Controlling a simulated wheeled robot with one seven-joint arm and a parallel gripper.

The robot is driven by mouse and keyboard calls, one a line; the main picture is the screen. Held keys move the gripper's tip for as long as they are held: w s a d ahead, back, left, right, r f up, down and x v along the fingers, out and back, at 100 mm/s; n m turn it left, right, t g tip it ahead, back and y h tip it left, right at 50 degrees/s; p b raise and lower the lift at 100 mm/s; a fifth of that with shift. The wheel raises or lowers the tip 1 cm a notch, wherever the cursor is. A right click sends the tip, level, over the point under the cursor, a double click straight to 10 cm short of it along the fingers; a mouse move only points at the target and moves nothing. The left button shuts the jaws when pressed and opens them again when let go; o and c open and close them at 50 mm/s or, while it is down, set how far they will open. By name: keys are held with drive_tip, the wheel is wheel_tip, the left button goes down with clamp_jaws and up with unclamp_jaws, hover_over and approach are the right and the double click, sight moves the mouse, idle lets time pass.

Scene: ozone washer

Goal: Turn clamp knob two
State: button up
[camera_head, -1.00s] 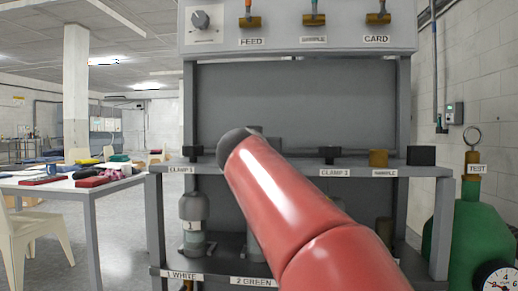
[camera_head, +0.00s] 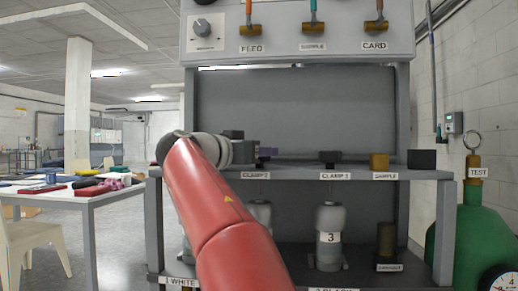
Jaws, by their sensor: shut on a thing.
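The shelf (camera_head: 300,175) carries a row of clamp knobs. The label "CLAMP 2" (camera_head: 255,175) is on its front edge, and clamp knob two (camera_head: 268,152) is just above it, small, dark and partly hidden. My gripper (camera_head: 258,153) reaches in from the left, low over the shelf, and is shut on this knob; the fingertips are small and their exact grip is hard to see. Clamp knob three (camera_head: 330,158) stands free to the right above its own label.
A brass block (camera_head: 379,160) and a black block (camera_head: 421,159) stand farther right on the shelf. Grey bottles, one marked 3 (camera_head: 330,238), stand below it. The panel with levers (camera_head: 300,32) hangs above. A green cylinder (camera_head: 475,235) is at right, a table (camera_head: 120,192) at left.

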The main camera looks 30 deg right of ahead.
sight(231, 171)
drive_tip(key=shift+m+g, duration=0.3)
drive_tip(key=shift+g, duration=0.2)
drive_tip(key=o, duration=1)
drive_tip(key=v, duration=0.8)
drive_tip(key=shift+f, duration=0.1)
